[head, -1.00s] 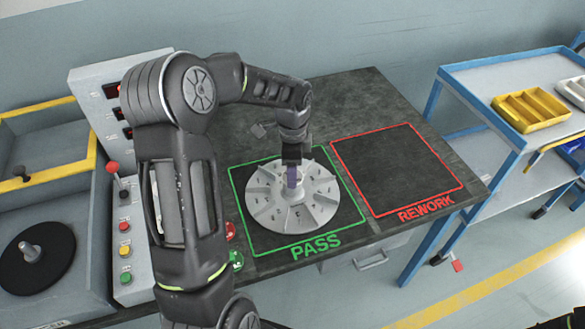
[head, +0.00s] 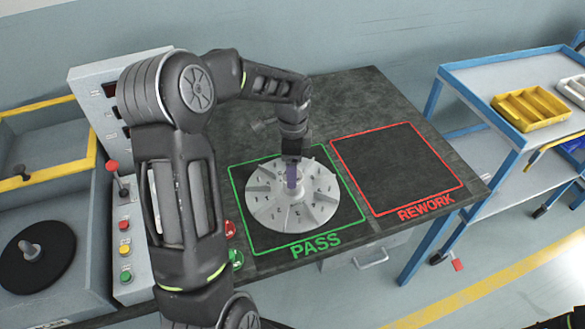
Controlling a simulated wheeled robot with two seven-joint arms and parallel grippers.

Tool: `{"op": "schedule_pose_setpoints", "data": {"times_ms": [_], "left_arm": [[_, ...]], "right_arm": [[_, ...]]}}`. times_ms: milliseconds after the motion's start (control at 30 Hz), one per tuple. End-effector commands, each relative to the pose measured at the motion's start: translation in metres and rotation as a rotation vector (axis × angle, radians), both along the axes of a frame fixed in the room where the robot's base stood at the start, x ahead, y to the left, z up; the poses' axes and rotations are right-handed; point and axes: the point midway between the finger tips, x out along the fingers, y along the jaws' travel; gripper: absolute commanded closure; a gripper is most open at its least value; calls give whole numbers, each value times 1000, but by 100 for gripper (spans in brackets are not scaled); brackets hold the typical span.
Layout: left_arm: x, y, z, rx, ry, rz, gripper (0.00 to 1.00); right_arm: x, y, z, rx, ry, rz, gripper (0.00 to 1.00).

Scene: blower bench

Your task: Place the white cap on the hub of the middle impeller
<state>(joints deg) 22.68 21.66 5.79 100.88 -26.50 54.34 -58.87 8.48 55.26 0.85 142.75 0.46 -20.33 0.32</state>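One grey-white finned impeller (head: 322,196) lies flat inside the green PASS square on the dark bench. No second or third impeller shows. My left gripper (head: 292,182) points down over the impeller's hub, its purple fingers at or just above the hub. The fingers overlap in this view, so I cannot tell whether they are open or shut, or touching the hub. I cannot make out a white cap; the fingers hide part of the hub. My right gripper is not in view.
The red REWORK square (head: 398,168) to the right is empty. A control panel (head: 126,240) with a red-knobbed lever and buttons stands left. A black disc with a peg (head: 36,258) lies farther left. A blue cart (head: 480,75) at right holds a yellow tray (head: 530,107).

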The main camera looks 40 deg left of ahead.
Motion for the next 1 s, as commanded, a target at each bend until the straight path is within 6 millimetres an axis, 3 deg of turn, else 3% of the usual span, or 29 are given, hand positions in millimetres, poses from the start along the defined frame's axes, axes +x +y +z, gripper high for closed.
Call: {"op": "schedule_pose_setpoints", "data": {"times_ms": [500, 700, 1000], "left_arm": [[1, 0, 96, 0, -4, -2, 25], [0, 0, 111, -1, -2, -1, 25], [0, 0, 111, -1, -1, -1, 25]], "right_arm": [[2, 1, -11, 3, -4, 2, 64], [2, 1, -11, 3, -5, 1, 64], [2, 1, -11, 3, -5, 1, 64]]}}
